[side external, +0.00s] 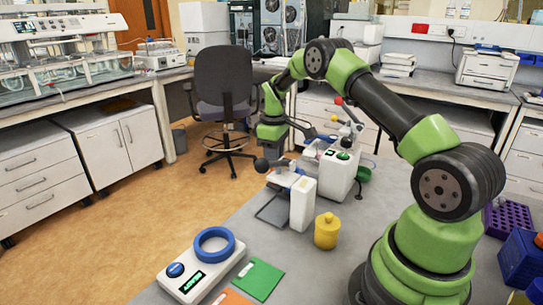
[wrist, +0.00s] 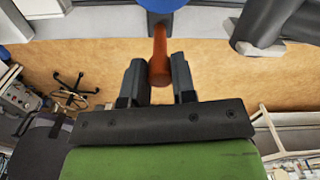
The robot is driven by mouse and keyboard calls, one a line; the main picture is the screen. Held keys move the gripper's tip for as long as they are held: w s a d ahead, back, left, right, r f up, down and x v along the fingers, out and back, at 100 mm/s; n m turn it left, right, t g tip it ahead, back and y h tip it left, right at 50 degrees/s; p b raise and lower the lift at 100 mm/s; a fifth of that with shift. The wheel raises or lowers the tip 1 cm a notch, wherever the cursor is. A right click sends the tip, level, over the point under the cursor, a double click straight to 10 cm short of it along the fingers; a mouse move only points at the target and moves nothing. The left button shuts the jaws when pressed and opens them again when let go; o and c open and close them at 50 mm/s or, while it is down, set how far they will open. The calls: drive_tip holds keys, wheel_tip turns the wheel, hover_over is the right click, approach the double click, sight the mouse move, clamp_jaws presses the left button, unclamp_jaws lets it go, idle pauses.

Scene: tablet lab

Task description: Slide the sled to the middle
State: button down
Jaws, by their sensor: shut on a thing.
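In the wrist view my gripper (wrist: 158,75) has its two dark jaws on either side of an orange-brown handle (wrist: 159,45). It is shut on this handle, with a blue part (wrist: 160,5) beyond it at the top edge. In the side view my gripper (side external: 312,134) is small and partly lost among the parts of a white device (side external: 338,175) with a green button. A red ball (side external: 339,100) stands above that device. The sled's body and its track cannot be clearly made out, and the jaw contact is hidden in the side view.
A white block (side external: 303,205) and a yellow container (side external: 327,231) stand in front of the device. A white unit with a blue ring (side external: 214,246) and a green card (side external: 259,279) lie nearer. Purple and blue racks (side external: 508,220) are at right.

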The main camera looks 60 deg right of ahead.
drive_tip(key=c, duration=0.9)
unclamp_jaws()
wheel_tip(320, 180, up, 10)
drive_tip(key=shift+a, duration=0.1)
drive_tip(key=s+a+r+m+t, duration=0.1)
drive_tip(key=s+a+r+t, duration=0.1)
drive_tip(key=s+a+r, duration=0.35)
drive_tip(key=s+a+r+m+t, duration=0.2)
drive_tip(key=s+a+r, duration=0.1)
drive_tip(key=a+r, duration=0.6)
drive_tip(key=s+a+m+t, duration=0.1)
drive_tip(key=s+a, duration=0.1)
drive_tip(key=s, duration=0.2)
drive_tip(key=s+a+f+m+t+y, duration=0.1)
drive_tip(key=s+a, duration=0.2)
drive_tip(key=s, duration=0.2)
drive_tip(key=s+a+f+m+t+y, duration=0.1)
drive_tip(key=s+a, duration=0.1)
drive_tip(key=s, duration=0.3)
drive_tip(key=shift+s+a, duration=0.2)
drive_tip(key=shift+a, duration=0.15)
